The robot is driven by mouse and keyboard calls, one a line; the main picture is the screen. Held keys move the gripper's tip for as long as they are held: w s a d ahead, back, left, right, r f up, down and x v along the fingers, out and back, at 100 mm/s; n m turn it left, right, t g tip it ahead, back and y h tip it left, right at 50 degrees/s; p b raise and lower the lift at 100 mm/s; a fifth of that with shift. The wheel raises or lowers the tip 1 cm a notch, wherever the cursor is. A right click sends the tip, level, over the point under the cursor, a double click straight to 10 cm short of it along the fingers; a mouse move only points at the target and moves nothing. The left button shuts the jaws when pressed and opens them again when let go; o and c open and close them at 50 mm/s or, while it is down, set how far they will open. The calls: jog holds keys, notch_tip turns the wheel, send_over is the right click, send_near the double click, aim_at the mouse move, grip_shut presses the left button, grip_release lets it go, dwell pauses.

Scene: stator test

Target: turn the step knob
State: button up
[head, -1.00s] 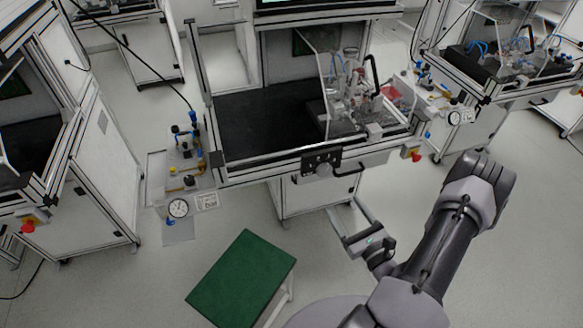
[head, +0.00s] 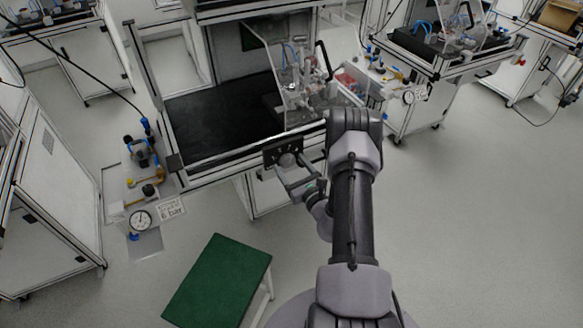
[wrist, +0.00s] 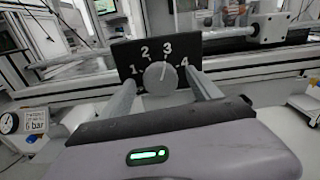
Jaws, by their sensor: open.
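The step knob (wrist: 160,77) is a round grey knob on a black panel (wrist: 125,56) marked 1 to 4, on the front of the workstation. Its pale pointer line points up, tilted slightly right, towards the 3. In the head view the knob (head: 287,160) shows just in front of my gripper (head: 293,173). In the wrist view my gripper (wrist: 162,90) is open, with one finger at each side of the knob. I cannot tell whether the fingers reach around it; no contact shows.
The workstation's metal front rail (head: 225,158) runs beside the panel. A pressure gauge (head: 140,221) is at the left, with a 6 bar label. A green-topped stool (head: 217,282) stands at the front left. Open floor (head: 480,200) lies to the right.

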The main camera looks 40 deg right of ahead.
jog(key=c, duration=1.4)
jog(key=shift+m, duration=0.4)
jog(key=m+p, duration=0.1)
jog(key=m, duration=0.2)
jog(key=shift+m, duration=0.4)
jog(key=shift+d+f+m+p, duration=0.1)
jog(key=shift+m+p, duration=0.35)
jog(key=shift+m, duration=1.65)
jog(key=o, duration=1.4)
